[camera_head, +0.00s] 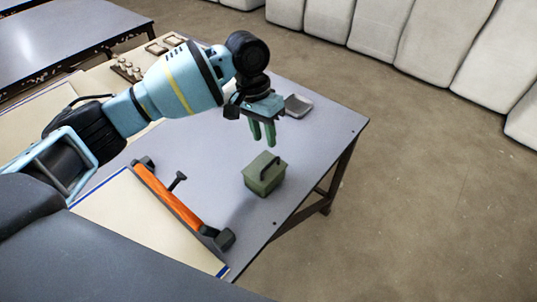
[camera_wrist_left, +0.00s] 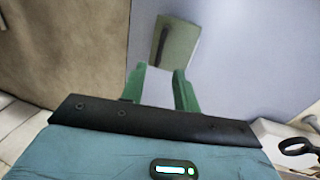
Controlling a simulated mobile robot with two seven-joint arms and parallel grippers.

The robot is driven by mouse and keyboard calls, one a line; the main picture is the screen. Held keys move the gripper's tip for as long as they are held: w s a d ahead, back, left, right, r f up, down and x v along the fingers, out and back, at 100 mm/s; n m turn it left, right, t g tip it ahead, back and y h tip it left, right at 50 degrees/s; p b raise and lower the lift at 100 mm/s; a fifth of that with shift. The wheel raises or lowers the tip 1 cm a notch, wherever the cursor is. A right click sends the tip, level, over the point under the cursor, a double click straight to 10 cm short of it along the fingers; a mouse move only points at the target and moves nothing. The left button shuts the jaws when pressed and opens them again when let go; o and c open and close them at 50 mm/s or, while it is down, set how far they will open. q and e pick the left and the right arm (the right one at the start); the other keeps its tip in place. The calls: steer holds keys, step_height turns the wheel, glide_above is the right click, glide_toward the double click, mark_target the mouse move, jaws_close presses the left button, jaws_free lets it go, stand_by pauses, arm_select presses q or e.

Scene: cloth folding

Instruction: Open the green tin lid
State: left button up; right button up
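The green tin (camera_head: 264,176) stands upright on the grey table, near its right edge. Its lid (camera_head: 266,165) is closed and carries a dark bar handle on top. My left gripper (camera_head: 263,142) hangs above and just behind the tin in the head view, fingers pointing down, apart from it. In the left wrist view the tin (camera_wrist_left: 174,42) lies beyond the fingertips, with its dark handle showing. The two green fingers of my left gripper (camera_wrist_left: 160,80) are spread with nothing between them. My right gripper is in neither view.
A small grey tray (camera_head: 298,105) sits behind the gripper. The grey table (camera_head: 318,135) is bare around the tin, with its edge close on the right.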

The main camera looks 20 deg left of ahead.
mark_target(270, 163)
arm_select(q)
steer(key=f, duration=0.2)
steer(key=d+f, duration=0.1)
steer(key=f, duration=0.4)
steer(key=shift+s+d+f+b, duration=0.2)
steer(key=shift+s+f+b, duration=0.05)
steer(key=shift+b, duration=0.1)
jaws_close()
